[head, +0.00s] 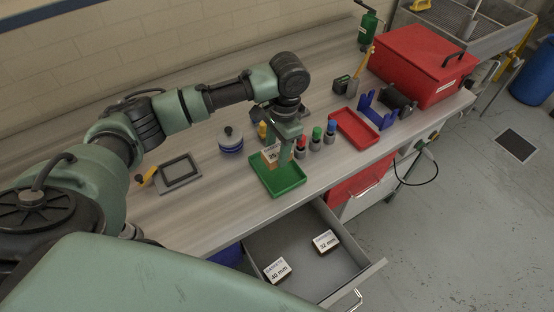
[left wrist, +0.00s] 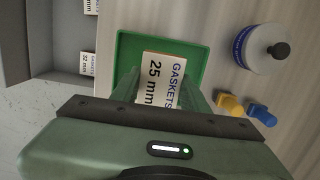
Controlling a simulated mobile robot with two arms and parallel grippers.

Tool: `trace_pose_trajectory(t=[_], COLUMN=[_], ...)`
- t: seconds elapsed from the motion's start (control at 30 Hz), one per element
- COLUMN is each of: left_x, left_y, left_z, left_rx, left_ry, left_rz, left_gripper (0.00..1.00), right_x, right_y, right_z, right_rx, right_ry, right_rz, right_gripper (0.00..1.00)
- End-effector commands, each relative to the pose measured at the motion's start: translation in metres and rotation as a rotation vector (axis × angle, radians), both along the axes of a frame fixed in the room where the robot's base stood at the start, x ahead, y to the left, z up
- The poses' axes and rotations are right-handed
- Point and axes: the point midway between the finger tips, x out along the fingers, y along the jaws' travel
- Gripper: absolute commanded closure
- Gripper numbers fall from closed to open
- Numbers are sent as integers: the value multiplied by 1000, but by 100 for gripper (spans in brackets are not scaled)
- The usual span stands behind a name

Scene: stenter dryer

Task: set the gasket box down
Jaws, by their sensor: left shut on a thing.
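The gasket box (head: 270,157) is a small brown and white box, and its label reads "GASKETS 25 mm" in the left wrist view (left wrist: 162,72). My left gripper (head: 284,152) points down and is shut on it. The box is over the green tray (head: 285,185) on the bench, towards its back edge in the head view. The tray also shows around the box in the left wrist view (left wrist: 126,50). I cannot tell whether the box touches the tray floor. My right gripper is not in view.
An open drawer (head: 318,285) below the bench holds a 40 mm box (head: 277,270) and a 32 mm box (head: 325,242).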

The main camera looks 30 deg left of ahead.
Motion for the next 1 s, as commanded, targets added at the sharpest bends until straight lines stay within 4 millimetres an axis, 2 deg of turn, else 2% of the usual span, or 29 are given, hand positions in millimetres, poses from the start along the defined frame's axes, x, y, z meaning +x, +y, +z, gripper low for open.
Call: trace_pose_trajectory(t=[0.17,0.43,0.83,0.87,0.9,1.0], left_x=[0,0,0,0,0,0], left_y=[0,-1,0,0,0,0], left_z=[-14,-50,-56,-55,-55,-55], left_rx=[0,0,0,0,0,0], left_ry=[0,-1,-1,-1,-1,-1], left_rz=[0,0,0,0,0,0], left_gripper=[96,96,96,47,36,33], right_x=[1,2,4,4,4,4], right_y=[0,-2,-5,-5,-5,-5], right_z=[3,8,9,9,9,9], right_rx=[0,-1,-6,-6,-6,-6], right_ry=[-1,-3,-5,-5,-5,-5], right_rz=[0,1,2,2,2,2], right_gripper=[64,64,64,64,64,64])
